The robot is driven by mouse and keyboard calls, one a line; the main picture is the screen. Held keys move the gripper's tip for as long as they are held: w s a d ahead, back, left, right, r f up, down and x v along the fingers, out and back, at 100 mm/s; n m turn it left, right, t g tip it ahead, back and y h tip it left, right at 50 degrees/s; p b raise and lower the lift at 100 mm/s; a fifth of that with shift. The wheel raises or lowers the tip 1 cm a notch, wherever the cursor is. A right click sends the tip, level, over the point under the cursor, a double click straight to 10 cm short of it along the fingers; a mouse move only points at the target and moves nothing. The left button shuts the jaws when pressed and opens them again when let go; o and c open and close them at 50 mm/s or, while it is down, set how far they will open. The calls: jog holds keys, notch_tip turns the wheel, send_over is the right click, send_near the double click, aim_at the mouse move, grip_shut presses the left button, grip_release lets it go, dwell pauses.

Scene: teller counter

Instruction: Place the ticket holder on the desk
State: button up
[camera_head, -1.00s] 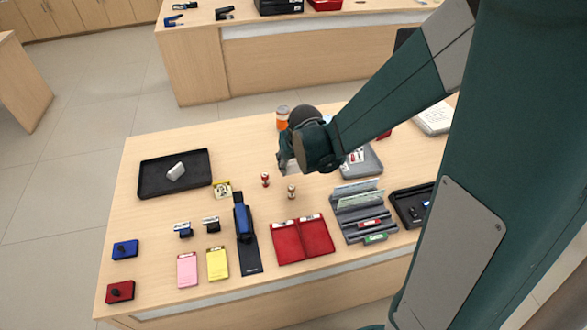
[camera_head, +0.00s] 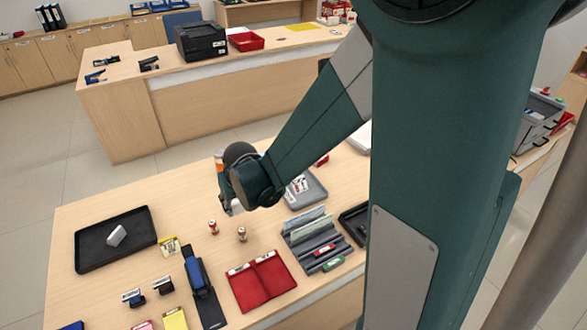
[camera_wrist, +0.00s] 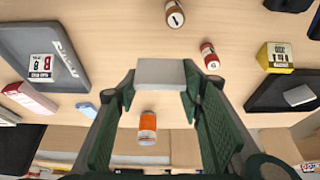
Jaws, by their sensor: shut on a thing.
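My gripper (camera_wrist: 158,85) is shut on a small pale grey block, which looks to be the ticket holder (camera_wrist: 158,72); it spans the gap between the fingertips in the wrist view. In the head view my gripper (camera_head: 230,206) is over the far middle part of the wooden desk (camera_head: 185,212), and only a pale bit of the block shows beneath the wrist. Whether the block touches the desk cannot be told. The desk also shows in the wrist view (camera_wrist: 120,25).
An orange and white can (camera_head: 219,158) stands just behind my gripper. Two small bottles (camera_head: 213,227) (camera_head: 242,233) stand in front. A black tray (camera_head: 85,252) with a pale block lies left, a grey tray (camera_head: 316,190) right, and a red folder (camera_head: 262,281) nearer. Bare desk lies between.

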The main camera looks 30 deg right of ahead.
jog(key=shift+d, duration=0.1)
jog(key=w+d+m+h, duration=0.1)
jog(key=w+d+m, duration=0.35)
jog(key=d, duration=1.15)
jog(key=w+d+m+h, duration=0.25)
jog(key=w+d, duration=0.25)
jog(key=d, duration=1.1)
jog(key=s+d+m+g, duration=0.1)
jog(key=s+d+m, duration=0.2)
jog(key=d, duration=1.3)
jog(key=s+d+m+g+p, duration=0.1)
jog(key=s+d+m, duration=0.2)
jog(key=d, duration=1.4)
jog(key=shift+s+r+m+g+p, duration=0.15)
jog(key=shift+s+m+g+p, duration=0.15)
jog(key=shift+s+g, duration=0.15)
jog(key=shift+h, duration=0.25)
jog(key=shift+f+b, duration=0.65)
jog(key=shift+f, duration=2.5)
